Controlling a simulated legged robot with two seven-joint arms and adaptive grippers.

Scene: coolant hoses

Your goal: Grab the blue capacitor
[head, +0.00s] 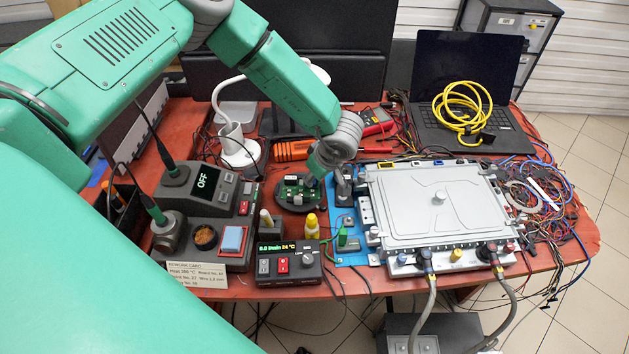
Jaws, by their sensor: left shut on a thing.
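My left arm comes in from the left, and my left gripper (316,171) points down at the right side of a round dark holder with a green circuit board (292,188). The gripper is shut on a small bluish part, the blue capacitor (311,181), at the board's right edge. The capacitor is mostly hidden by the fingers, and I cannot tell whether it is still touching the board. My right gripper is not in view.
A soldering station (205,190) reading OFF stands left of the board. A small control box (288,263) is in front. A large grey lidded unit (430,205) with hoses stands to the right. Yellow cable (462,105) lies on a laptop. Loose wires crowd the right edge.

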